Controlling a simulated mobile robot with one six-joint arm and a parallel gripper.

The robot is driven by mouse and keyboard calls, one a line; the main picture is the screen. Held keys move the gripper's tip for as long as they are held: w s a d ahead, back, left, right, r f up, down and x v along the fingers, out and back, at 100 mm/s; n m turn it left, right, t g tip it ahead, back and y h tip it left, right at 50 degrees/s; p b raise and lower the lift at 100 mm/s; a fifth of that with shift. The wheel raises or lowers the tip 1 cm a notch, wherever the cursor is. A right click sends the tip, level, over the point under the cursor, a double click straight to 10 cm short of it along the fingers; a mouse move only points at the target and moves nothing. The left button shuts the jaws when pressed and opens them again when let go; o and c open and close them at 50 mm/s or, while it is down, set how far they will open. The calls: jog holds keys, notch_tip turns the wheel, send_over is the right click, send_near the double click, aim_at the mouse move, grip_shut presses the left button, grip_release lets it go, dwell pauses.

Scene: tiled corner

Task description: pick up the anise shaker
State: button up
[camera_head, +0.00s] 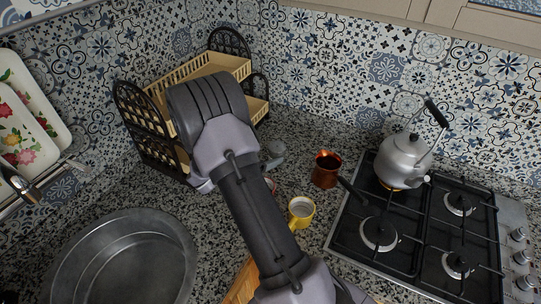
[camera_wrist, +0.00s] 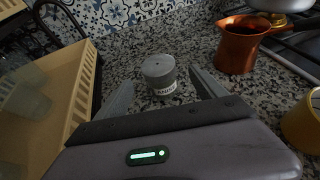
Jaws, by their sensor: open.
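A grey shaker (camera_wrist: 159,70) with a domed lid and a pale label stands upright on the granite counter in the wrist view. The label's lettering is too small to read surely, so I cannot confirm that it says anise. In the head view a grey shaker (camera_head: 274,150) shows just right of my arm, partly hidden by it. My gripper (camera_wrist: 162,88) is open in the wrist view, one finger on each side of the shaker's lower part, with nothing held. Whether the fingers touch it or stop short of it, I cannot tell.
A copper pot (camera_head: 326,168) and a yellow mug (camera_head: 301,211) stand to the right; the copper pot (camera_wrist: 237,47) is close in the wrist view. A wooden rack (camera_head: 192,72) is at left. A stove (camera_head: 400,270) with a kettle (camera_head: 402,160) and a metal basin (camera_head: 70,262) flank the counter.

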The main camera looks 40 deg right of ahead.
aim_at(272, 152)
jog(key=x, duration=0.4)
jog(key=shift+d+f+b, duration=0.1)
jog(key=shift+d+b, duration=0.1)
jog(key=shift+b, duration=0.15)
jog(key=b+x, duration=0.1)
jog(key=x, duration=0.4)
jog(key=shift+w+d+f+b, duration=0.1)
jog(key=shift+f+b, duration=0.1)
jog(key=shift+b, duration=0.1)
jog(key=shift+r, duration=0.1)
jog(key=shift+c, duration=1.4)
jog(key=c, duration=1.3)
jog(key=r+p, duration=0.1)
jog(key=r, duration=0.3)
jog(key=r+p, duration=0.2)
jog(key=r, duration=0.3)
jog(key=shift+a+r, duration=0.15)
jog(key=shift+a, duration=0.1)
jog(key=s+a+b, duration=0.2)
jog(key=a, duration=0.5)
jog(key=s+a+b, duration=0.2)
jog(key=a, duration=0.5)
jog(key=s+a+f+b, duration=0.1)
jog(key=s+a+b, duration=0.1)
jog(key=a, duration=0.5)
jog(key=shift+s+a+b, duration=0.2)
jog(key=shift+a+b, duration=0.1)
jog(key=shift+a, duration=0.1)
